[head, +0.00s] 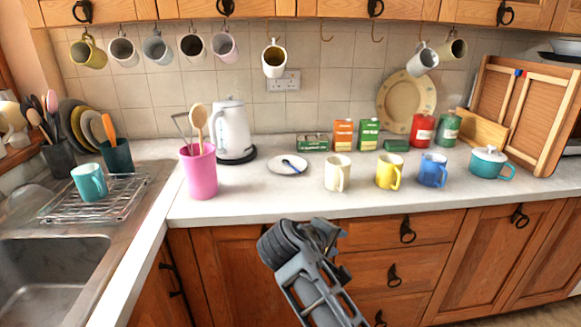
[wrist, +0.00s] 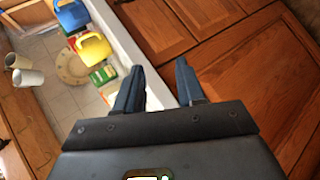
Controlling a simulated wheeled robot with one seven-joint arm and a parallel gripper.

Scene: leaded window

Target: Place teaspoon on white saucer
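A white saucer (head: 275,168) lies flat on the worktop, between the white kettle and the cream mug. A small blue teaspoon (head: 291,165) lies on top of it, within the rim as far as I can see. My gripper (wrist: 160,80) is open, with its two dark fingers apart and nothing between them in the wrist view. In the head view my arm is in front of the cupboard fronts, below the worktop edge and apart from the saucer. The wrist view does not show the saucer or teaspoon.
A pink utensil pot (head: 198,172) and the kettle (head: 232,130) stand left of the saucer. Cream (head: 337,173), yellow (head: 389,171) and blue (head: 432,170) mugs stand to its right, boxes (head: 343,134) behind. Mugs hang above. The worktop in front of the saucer is clear.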

